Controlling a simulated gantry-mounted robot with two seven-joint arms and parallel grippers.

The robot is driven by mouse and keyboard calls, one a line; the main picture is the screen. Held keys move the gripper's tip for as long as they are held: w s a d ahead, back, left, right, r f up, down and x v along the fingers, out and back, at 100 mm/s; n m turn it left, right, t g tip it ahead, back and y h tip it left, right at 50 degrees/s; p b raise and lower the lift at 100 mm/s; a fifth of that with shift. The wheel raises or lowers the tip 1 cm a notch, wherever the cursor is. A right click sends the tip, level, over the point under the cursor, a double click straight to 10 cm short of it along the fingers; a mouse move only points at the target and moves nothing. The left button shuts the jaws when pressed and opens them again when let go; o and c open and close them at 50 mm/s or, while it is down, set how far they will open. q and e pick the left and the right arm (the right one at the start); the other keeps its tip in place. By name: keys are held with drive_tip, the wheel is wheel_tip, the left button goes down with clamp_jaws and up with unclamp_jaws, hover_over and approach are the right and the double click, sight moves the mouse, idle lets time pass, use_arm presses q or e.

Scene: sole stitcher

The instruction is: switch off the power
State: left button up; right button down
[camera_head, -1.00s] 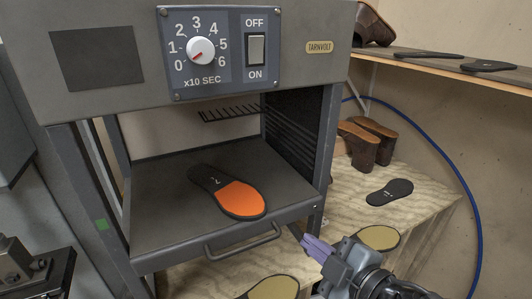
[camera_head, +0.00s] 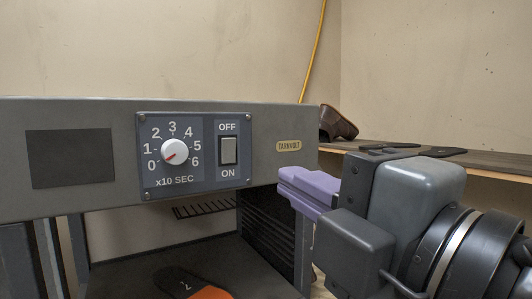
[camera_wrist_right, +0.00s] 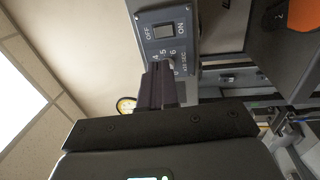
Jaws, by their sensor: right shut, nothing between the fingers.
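The power switch (camera_head: 228,151) is a grey rocker on the machine's front panel, with OFF above it and ON below. I cannot tell for certain which end is pressed in. It also shows sideways in the right wrist view (camera_wrist_right: 164,31). My right gripper (camera_head: 284,184) has purple fingers, shut and empty, to the right of and a little below the switch, apart from it. In the right wrist view its fingers (camera_wrist_right: 160,84) point toward the panel. My left gripper is not in view.
A white dial (camera_head: 175,152) with a red mark near 0 sits left of the switch. Below, an orange and black insole (camera_head: 208,292) lies in the machine's open bay. A shelf (camera_head: 500,165) with a brown shoe (camera_head: 338,123) and dark soles is behind right.

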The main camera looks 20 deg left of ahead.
drive_tip(key=shift+r, duration=0.1)
idle(0.3)
drive_tip(key=p, duration=0.5)
approach(229, 144)
drive_tip(key=x, duration=0.6)
drive_tip(key=shift+w+a, duration=0.3)
drive_tip(key=shift+w+a, duration=0.1)
